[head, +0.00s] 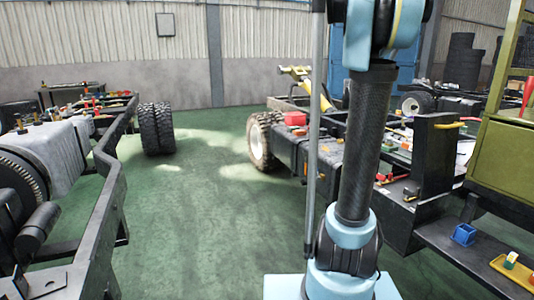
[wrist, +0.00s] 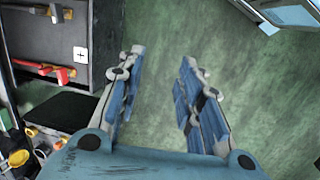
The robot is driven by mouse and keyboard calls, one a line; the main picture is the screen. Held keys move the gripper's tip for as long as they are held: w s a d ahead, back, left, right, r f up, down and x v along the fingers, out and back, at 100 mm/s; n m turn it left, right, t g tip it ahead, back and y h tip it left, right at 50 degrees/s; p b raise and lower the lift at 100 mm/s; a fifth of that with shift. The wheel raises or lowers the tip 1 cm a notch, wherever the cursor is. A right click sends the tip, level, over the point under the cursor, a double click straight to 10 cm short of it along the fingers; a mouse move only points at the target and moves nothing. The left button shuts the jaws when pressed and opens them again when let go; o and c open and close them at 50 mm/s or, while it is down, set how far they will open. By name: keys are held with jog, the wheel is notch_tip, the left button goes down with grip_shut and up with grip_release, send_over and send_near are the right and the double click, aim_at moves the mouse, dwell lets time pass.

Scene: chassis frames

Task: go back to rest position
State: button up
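My gripper (wrist: 158,72) shows in the wrist view with its two fingers spread apart. Nothing is between the fingers; only green floor (wrist: 220,30) shows beyond them. In the head view my blue and black arm stands in front of the camera, right of the middle. The gripper itself does not show in the head view.
Tyres (head: 156,128) stand behind. The green floor (head: 195,220) between the frames is clear.

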jog(key=s+a+f+m+t, duration=0.1)
jog(key=s+a+f, duration=0.3)
jog(key=s, duration=0.3)
jog(key=s+a+f+m+t+y, duration=0.1)
jog(key=s+a+f, duration=0.3)
jog(key=s+a, duration=0.3)
jog(key=s+a+f+m+y, duration=0.1)
jog(key=s+a+f, duration=0.3)
jog(key=s+a, duration=0.2)
jog(key=shift+s+a+f+m+t, duration=0.2)
jog(key=shift+s+f+m+t, duration=0.15)
jog(key=shift+s, duration=0.8)
jog(key=shift+d, duration=0.1)
